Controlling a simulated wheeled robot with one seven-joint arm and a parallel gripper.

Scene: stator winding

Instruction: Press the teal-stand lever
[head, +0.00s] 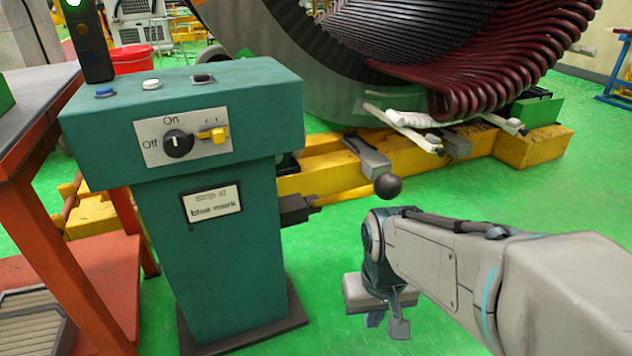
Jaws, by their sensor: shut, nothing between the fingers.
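The teal stand (225,262) stands upright left of centre, with a sign reading "Stop at blue mark" (212,203). A dark bracket (296,209) juts from its right side, and a black ball knob (388,186) shows further right, seemingly the lever's end. My gripper (388,324) is shut and empty, pointing down, below the ball knob and right of the stand.
A large stator (290,50) with dark red coils (480,60) rests on a yellow base (330,170) behind. An orange-framed table (35,180) stands close left of the stand. Green floor is clear around my gripper.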

